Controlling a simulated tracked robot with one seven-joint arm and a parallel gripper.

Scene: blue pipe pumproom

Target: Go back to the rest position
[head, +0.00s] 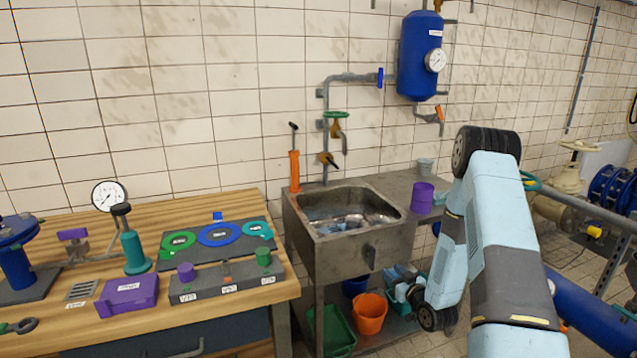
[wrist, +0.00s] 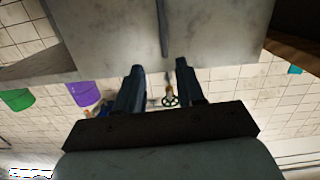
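My gripper (wrist: 160,66) shows in the wrist view with its two dark fingers apart and nothing visible between them. In the head view my light blue arm rises at the right and bends down beside the sink unit (head: 345,248); my fingers are not clear there.
A wooden workbench (head: 250,293) with gauge, rings and a purple box (head: 128,295) stands left. A purple cup (head: 422,197) is on the sink counter. An orange bucket (head: 369,313) and green crate (head: 338,331) are below. Blue pipes (head: 590,310) lie right of my arm.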

